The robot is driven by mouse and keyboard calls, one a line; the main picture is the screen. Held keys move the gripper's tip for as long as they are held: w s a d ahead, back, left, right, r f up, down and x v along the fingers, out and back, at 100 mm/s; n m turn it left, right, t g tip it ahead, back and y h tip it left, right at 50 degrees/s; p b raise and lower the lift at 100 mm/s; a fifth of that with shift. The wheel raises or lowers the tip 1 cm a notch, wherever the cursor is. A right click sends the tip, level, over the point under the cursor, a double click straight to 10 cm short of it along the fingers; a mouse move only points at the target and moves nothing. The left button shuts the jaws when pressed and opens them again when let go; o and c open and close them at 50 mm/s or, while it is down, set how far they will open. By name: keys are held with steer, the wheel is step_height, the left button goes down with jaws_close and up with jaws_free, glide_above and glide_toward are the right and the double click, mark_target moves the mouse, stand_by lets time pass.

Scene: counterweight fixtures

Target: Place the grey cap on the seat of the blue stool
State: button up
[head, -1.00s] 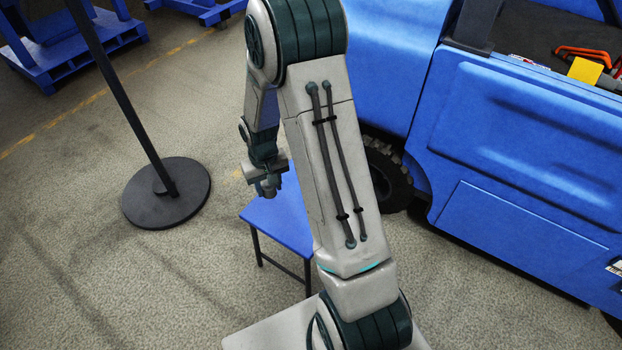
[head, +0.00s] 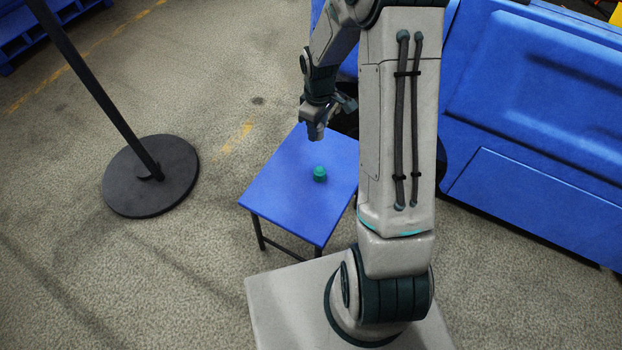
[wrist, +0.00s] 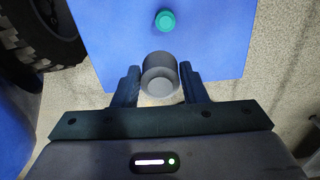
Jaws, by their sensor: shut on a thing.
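The blue stool (head: 285,190) stands in front of me, its square seat in plain view. My gripper (wrist: 160,88) is shut on the grey cap (wrist: 160,70), a short round piece between the two fingers in the wrist view. In the head view my gripper (head: 317,122) hangs over the far part of the seat; the cap's outline is hard to tell from the gripper there. The cap appears above the seat, near one edge in the wrist view; the exact gap cannot be told.
A small teal knobbed piece (head: 320,173) sits on the seat, apart from the cap. A black post with a round base (head: 150,177) stands left of the stool. A blue vehicle (head: 540,120) is close on the right. Bare floor lies left of the stool.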

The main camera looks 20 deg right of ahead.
mark_target(307, 180)
steer(key=w+d+f+n+b, duration=0.1)
steer(key=d+f+n+b, duration=0.5)
steer(key=n+b, duration=0.5)
steer(key=d+n, duration=0.1)
steer(key=n, duration=0.3)
steer(key=shift+f, duration=0.35)
steer(key=shift+n, duration=0.3)
steer(key=s+a+f+b, duration=0.1)
steer(key=a+f+b, duration=0.1)
steer(key=a, duration=0.1)
steer(key=s+a+f+b, duration=0.1)
steer(key=a+f, duration=0.1)
steer(key=a, duration=0.2)
steer(key=s+a+f+b, duration=0.1)
steer(key=a+f+b, duration=0.1)
steer(key=a+f, duration=0.1)
steer(key=shift+s+a+b, duration=0.2)
steer(key=shift+a+b, duration=0.1)
steer(key=shift+a, duration=0.2)
steer(key=shift+f+b, duration=1.15)
steer(key=shift+f, duration=0.85)
steer(key=o, duration=0.7)
